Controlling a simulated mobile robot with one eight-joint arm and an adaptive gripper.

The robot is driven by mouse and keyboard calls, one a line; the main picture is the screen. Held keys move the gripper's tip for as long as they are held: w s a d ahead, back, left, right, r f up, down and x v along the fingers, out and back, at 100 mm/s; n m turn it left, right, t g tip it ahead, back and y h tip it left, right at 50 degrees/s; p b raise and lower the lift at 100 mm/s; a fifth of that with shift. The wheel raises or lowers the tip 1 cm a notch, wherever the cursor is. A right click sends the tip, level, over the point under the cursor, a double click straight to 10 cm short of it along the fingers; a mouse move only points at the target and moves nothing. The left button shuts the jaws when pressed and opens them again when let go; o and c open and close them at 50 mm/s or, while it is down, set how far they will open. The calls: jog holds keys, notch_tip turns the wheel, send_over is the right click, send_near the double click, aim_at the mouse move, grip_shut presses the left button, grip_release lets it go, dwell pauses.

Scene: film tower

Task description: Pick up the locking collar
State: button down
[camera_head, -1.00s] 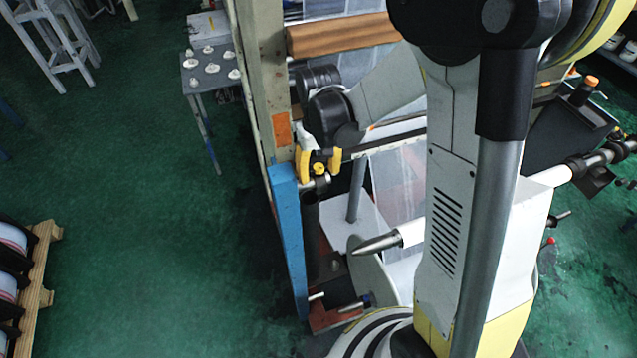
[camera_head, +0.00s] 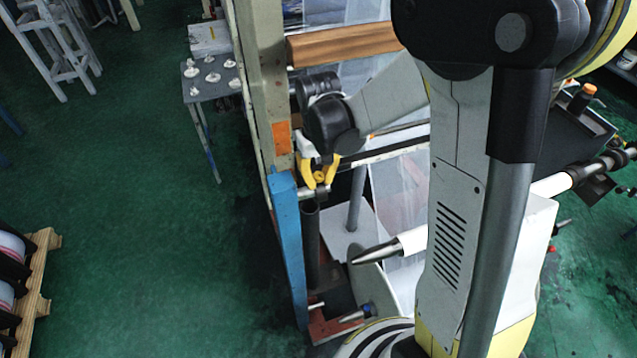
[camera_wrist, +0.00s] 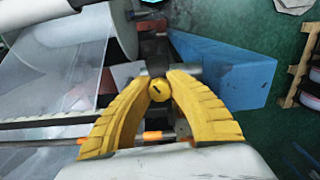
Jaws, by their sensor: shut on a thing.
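The locking collar (camera_head: 313,193) is a small grey metal piece with a round yellow knob, low between my fingers at the top of the blue post in the head view. In the wrist view the yellow knob (camera_wrist: 160,90) sits between the fingers, and a grey metal part (camera_wrist: 188,73) shows just beyond the tips. My gripper (camera_head: 319,187) has two curved yellow fingers. They are shut on the collar, as the wrist view also shows at the fingertips (camera_wrist: 161,76). The fingers hide part of the collar. I cannot tell whether it is clear of its support.
A blue post (camera_head: 288,245) stands close beside the gripper. A pointed metal shaft (camera_head: 378,253) sticks out below and to the right. A brown roller (camera_head: 345,44) lies behind. A small table (camera_head: 214,90) with white parts stands back left.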

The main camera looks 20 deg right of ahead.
jog(key=d+b, duration=0.3)
jog(key=d, duration=1.5)
jog(key=shift+r, duration=0.1)
